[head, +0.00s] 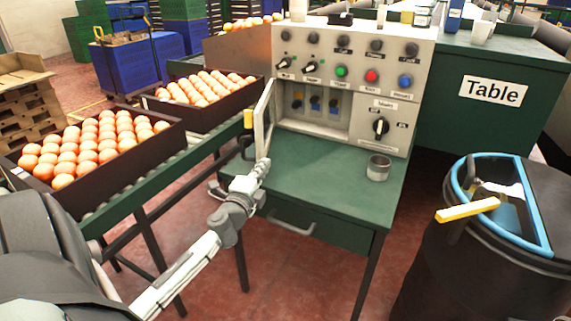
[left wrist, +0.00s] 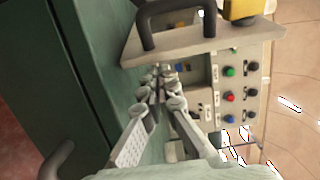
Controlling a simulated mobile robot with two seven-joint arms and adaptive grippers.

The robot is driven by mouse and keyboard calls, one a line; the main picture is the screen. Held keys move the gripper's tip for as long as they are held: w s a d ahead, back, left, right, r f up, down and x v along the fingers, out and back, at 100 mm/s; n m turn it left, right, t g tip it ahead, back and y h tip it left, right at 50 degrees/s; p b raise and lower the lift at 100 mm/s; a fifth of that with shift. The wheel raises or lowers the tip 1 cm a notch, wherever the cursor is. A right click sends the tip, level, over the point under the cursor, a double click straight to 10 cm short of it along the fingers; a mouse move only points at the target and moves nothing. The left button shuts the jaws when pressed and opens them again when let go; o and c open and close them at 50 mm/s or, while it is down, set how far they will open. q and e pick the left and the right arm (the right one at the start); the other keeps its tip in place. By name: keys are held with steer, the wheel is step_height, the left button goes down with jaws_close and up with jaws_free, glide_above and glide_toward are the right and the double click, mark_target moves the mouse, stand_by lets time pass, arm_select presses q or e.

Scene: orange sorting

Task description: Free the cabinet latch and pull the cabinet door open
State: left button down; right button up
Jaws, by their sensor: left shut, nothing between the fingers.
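The grey control cabinet (head: 345,75) stands on the green desk, with switches in its recess. Its small door (head: 264,112) is swung out on the left side, seen nearly edge-on, and the recess is uncovered. A yellow latch piece (head: 248,119) is on the door's outer face. The left wrist view shows the door (left wrist: 200,44), its black handle (left wrist: 176,20) and the yellow latch (left wrist: 242,10). My left gripper (head: 264,164) is shut and empty at the door's lower end; its fingertips (left wrist: 158,72) point toward the recess. Contact with the door is unclear. My right gripper is out of view.
A metal cup (head: 378,168) stands on the desk (head: 330,185), right of the gripper. A drawer handle (head: 291,224) juts from the desk front. Orange crates (head: 165,140) sit on the conveyor at left. A black bin (head: 450,260) stands at right.

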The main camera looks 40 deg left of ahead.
mark_target(252, 159)
arm_select(q)
steer(key=shift+s+a, duration=0.65)
steer(key=shift+a, duration=0.25)
steer(key=shift+s+a, duration=0.6)
steer(key=shift+a, duration=0.25)
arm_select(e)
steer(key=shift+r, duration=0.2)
